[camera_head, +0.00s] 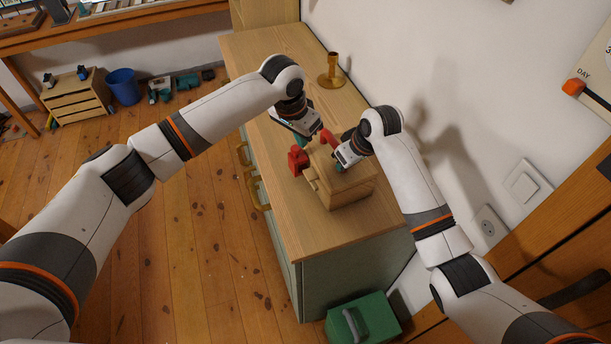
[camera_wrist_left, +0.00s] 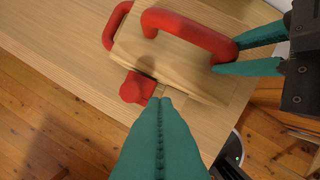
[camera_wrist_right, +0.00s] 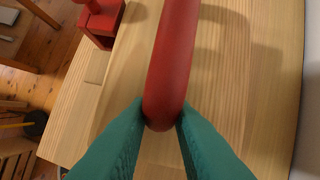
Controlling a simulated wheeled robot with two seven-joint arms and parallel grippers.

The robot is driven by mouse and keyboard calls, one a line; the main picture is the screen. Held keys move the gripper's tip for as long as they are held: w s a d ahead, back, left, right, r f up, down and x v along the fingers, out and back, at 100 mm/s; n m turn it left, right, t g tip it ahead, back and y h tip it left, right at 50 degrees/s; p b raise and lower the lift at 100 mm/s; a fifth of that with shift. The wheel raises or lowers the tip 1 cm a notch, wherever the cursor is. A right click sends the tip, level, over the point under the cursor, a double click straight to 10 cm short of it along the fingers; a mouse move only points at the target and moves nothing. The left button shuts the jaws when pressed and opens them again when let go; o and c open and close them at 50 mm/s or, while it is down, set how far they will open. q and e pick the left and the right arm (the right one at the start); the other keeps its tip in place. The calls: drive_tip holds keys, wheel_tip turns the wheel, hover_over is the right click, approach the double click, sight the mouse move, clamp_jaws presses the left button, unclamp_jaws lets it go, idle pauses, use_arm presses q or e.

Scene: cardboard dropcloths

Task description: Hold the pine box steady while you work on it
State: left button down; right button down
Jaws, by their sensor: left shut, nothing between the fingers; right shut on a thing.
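The pine box (camera_head: 350,191) stands on the wooden cabinet top (camera_head: 270,65). A red bar handle (camera_wrist_left: 190,30) arches over its lid, and a red knob-like block (camera_wrist_left: 135,88) sits at its front edge. Another red handle (camera_wrist_left: 113,27) shows at its far side in the left wrist view. My right gripper (camera_wrist_right: 161,122) is shut on one end of the bar handle. My left gripper (camera_wrist_left: 166,102) is shut and empty, its tips appearing close to the front edge by the red block; contact cannot be told. In the head view the left gripper (camera_head: 301,143) partly hides the box's far side.
A brass candlestick (camera_head: 331,72) stands farther back on the cabinet top. The wall runs close along the right. A green case (camera_head: 363,318) is on the floor at the cabinet's near end. The cabinet top between box and candlestick is mostly clear.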

drive_tip(key=c, duration=1.2)
unclamp_jaws()
